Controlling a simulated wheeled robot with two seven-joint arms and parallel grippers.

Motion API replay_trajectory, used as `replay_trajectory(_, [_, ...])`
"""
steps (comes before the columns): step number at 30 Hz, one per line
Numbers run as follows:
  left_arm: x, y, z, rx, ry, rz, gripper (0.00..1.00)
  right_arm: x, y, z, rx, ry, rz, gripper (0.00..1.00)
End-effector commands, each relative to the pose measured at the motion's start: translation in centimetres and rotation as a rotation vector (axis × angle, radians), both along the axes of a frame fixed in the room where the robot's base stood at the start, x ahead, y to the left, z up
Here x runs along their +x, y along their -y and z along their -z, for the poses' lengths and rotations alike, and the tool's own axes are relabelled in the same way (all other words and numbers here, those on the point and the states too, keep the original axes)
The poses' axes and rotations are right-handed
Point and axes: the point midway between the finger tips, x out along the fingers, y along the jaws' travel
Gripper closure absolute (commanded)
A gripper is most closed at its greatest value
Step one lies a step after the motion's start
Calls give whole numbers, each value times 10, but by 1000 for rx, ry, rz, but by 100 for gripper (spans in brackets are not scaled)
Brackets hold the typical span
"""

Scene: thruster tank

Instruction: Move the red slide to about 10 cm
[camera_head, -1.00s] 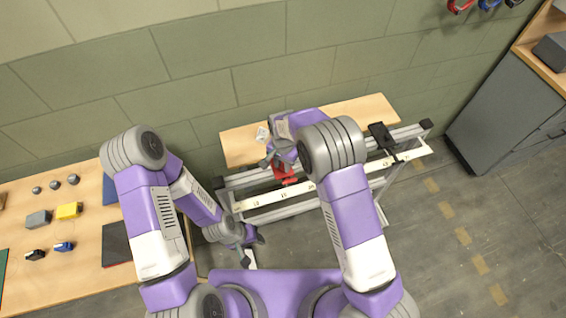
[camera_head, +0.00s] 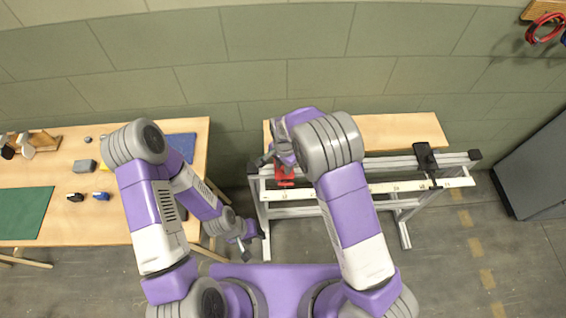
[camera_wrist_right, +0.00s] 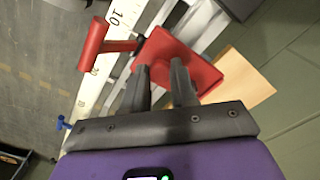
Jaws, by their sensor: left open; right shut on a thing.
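The red slide (camera_head: 285,174) sits on the rail near its left end. The exact reading is hard to tell. My left gripper (camera_head: 253,240) is open and empty, low and left of the rail.
The rail frame (camera_head: 330,205) stands before a wooden table (camera_head: 395,130) by the wall. A black clamp-like part (camera_head: 427,160) sits near the rail's right end. A workbench (camera_head: 115,160) with small objects lies left. A grey cabinet (camera_head: 535,175) stands right; floor between is clear.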

Motion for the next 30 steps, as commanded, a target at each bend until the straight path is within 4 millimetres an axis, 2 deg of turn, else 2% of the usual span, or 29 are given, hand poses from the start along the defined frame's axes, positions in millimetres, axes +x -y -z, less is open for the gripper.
replay_trajectory(8, [0,0,0,-1,1,1,57,0,-5,-1,6,2,1,100])
replay_trajectory(9, [0,0,0,-1,1,1,57,0,-5,-1,6,2,1,71])
replay_trajectory(14, [0,0,0,-1,1,1,57,0,-5,0,4,1,-1,48])
replay_trajectory(23, [0,0,0,0,0,1,57,0,-4,-2,3,1,-1,48])
replay_trajectory(26, [0,0,-2,0,0,1,57,1,-4,-12,3,3,-1,48])
replay_trajectory(30, [0,0,-5,0,0,1,57,1,-4,-36,5,4,-1,48])
